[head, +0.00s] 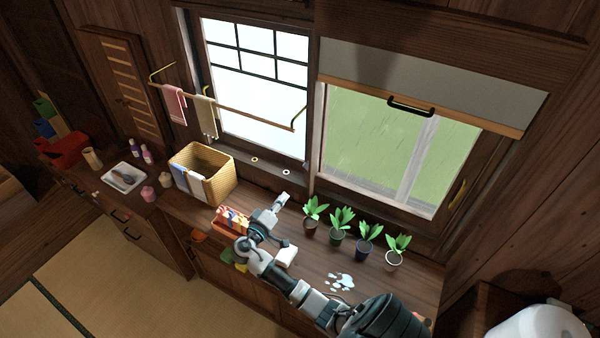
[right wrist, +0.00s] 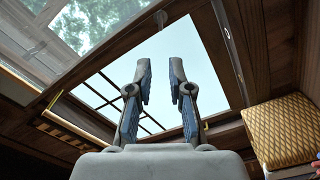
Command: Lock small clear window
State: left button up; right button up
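The clear window (head: 370,135) is at the right in the head view, with green showing behind its streaked glass. A pale upright bar crosses its right part. Its glass also shows at the top left of the right wrist view (right wrist: 115,25). No lock on it can be made out clearly. My right gripper (head: 282,199) is above the counter, below the post between the two windows. In the right wrist view its two fingers (right wrist: 161,65) are apart with nothing between them, pointing toward the windows. My left gripper is out of view.
A frosted window (head: 258,80) with dark bars stands left, behind a towel rail (head: 235,112). Two small round fittings (head: 254,159) sit along its lower frame. A blind (head: 430,80) covers the clear window's top. Potted plants (head: 341,222), a wicker basket (head: 218,176) and a caddy (head: 232,222) crowd the counter.

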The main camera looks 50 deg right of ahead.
jog(key=p, duration=0.1)
send_near(304, 167)
jog(key=d+f, duration=0.1)
jog(key=d, duration=0.3)
jog(key=shift+w+d+r+p, duration=0.3)
jog(key=shift+w+d, duration=0.15)
jog(key=shift+d, duration=0.1)
jog(key=shift+w+d+r+p, duration=0.3)
jog(key=shift+w+d, duration=0.15)
jog(key=shift+d, duration=0.1)
jog(key=shift+d+f, duration=0.1)
jog(key=shift+d, duration=0.3)
jog(key=d, duration=0.1)
jog(key=d+f, duration=0.1)
jog(key=d, duration=0.1)
jog(key=shift+f, duration=0.1)
grip_shut()
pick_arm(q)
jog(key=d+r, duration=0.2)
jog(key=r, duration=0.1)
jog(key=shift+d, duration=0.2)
pick_arm(e)
jog(key=shift+a, duration=1.15)
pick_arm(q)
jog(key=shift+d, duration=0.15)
